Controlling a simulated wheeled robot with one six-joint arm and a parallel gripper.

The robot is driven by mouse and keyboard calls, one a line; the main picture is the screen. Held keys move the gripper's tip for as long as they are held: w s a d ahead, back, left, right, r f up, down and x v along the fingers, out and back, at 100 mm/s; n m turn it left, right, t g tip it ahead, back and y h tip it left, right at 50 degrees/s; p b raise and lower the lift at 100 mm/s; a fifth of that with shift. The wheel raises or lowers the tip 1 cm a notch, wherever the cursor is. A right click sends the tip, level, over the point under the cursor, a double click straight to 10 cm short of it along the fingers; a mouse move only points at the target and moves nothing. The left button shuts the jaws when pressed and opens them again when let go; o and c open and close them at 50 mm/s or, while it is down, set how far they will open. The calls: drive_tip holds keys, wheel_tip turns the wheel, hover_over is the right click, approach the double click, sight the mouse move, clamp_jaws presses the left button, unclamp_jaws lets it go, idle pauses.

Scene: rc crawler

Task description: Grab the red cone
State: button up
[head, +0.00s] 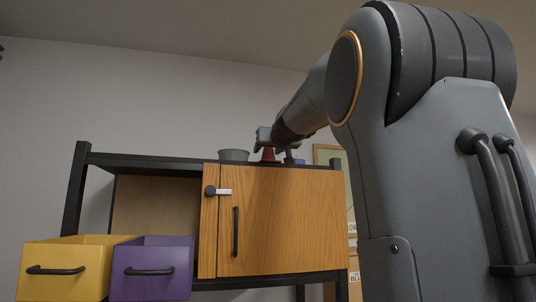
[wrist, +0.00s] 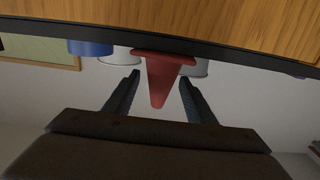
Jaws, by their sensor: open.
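The red cone (head: 268,155) stands on the top of the shelf unit, partly hidden by my gripper (head: 277,142) in the head view. In the wrist view, which is upside down, the cone (wrist: 162,75) shows with its wide base at the top and its tip pointing down the picture. My gripper (wrist: 159,80) is open, with one dark finger to each side of the cone. Gaps show between the fingers and the cone's sides in the picture. How far the fingertips reach along the cone in depth is hard to tell.
A grey bowl (head: 233,155) stands left of the cone, and a blue object (head: 299,161) is close on its right. The dark shelf top (head: 135,161) has free room at left. Below are a wooden door (head: 275,215), a yellow drawer (head: 70,255) and a purple drawer (head: 150,255).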

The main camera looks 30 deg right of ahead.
drive_tip(key=shift+c, duration=0.4)
drive_tip(key=c, duration=1)
